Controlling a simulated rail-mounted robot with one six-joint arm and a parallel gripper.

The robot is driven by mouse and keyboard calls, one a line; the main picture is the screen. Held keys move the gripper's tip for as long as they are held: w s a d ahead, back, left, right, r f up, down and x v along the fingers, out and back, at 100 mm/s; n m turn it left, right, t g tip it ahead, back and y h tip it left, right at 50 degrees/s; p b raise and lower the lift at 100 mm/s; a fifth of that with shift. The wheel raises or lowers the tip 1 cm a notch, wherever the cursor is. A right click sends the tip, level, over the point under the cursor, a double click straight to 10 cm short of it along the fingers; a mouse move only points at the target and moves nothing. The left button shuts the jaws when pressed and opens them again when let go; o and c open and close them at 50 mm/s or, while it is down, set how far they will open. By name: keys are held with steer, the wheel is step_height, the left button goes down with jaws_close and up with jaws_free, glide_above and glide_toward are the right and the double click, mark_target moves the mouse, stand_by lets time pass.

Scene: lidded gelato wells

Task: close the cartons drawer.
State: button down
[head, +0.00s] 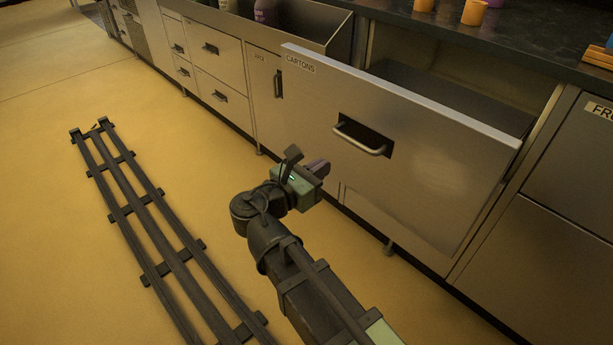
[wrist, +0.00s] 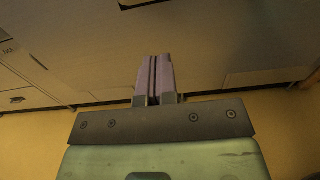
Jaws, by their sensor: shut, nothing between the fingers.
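The cartons drawer (head: 415,160) is a large metal front with a "CARTONS" label at its top left. It stands pulled out from the counter, and its dark inside shows behind the top edge. Its bar handle (head: 360,139) is at the middle of the upper front. My gripper (head: 318,167) is shut and empty, in front of the drawer, lower left of the handle and apart from it in the head view. In the wrist view the shut fingers (wrist: 154,78) point towards the metal drawer front (wrist: 215,50). The exact gap to the front cannot be told.
A dark rail track (head: 150,215) runs along the yellow floor at the left. Smaller closed drawers (head: 215,75) line the counter to the left. Orange cups (head: 473,12) stand on the dark countertop. A cabinet with a partly cut-off label (head: 570,170) is at the right.

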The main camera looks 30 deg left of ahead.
mark_target(352, 148)
steer(key=x, duration=0.7)
steer(key=shift+w, duration=0.3)
